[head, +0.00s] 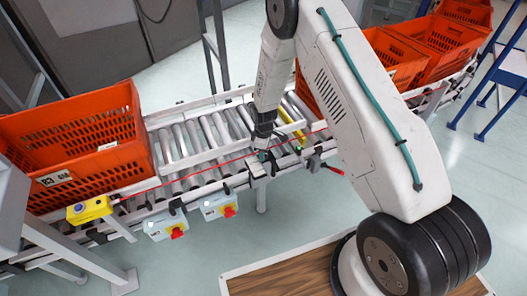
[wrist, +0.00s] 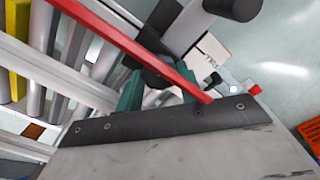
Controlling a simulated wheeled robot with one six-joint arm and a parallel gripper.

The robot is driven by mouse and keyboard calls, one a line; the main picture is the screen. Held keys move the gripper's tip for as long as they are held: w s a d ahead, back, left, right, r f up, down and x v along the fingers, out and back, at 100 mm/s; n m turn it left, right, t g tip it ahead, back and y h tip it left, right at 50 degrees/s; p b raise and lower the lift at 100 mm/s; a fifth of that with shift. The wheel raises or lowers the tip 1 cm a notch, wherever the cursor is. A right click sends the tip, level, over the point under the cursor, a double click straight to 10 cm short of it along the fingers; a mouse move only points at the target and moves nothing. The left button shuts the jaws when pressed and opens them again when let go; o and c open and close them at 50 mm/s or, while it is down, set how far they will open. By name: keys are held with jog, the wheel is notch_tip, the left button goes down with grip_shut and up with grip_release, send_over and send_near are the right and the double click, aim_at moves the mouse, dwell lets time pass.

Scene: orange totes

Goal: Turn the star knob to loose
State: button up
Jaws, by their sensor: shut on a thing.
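My gripper (head: 262,145) is at the near rail of the roller conveyor, pointing down at a small grey block (head: 257,168) there. In the wrist view its teal fingertips (wrist: 160,88) stand on both sides of a black knob (wrist: 157,68), which I take to be the star knob. The gripper is shut on it. My gripper's body hides the knob's lower part, and its lobes and pointer cannot be made out.
A red-handled lever (head: 330,169) sits to the right on the rail. Orange totes (head: 80,145) stand on the conveyor (head: 190,145). Switch boxes with red knobs (head: 220,205) hang below the near rail.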

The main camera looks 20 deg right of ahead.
jog(key=n, duration=0.4)
jog(key=shift+n, duration=0.3)
jog(key=n, duration=0.4)
jog(key=shift+n, duration=0.4)
jog(key=o, duration=1)
jog(key=shift+r, duration=0.1)
notch_tip(320, 180, up, 8)
jog(key=shift+f, duration=0.15)
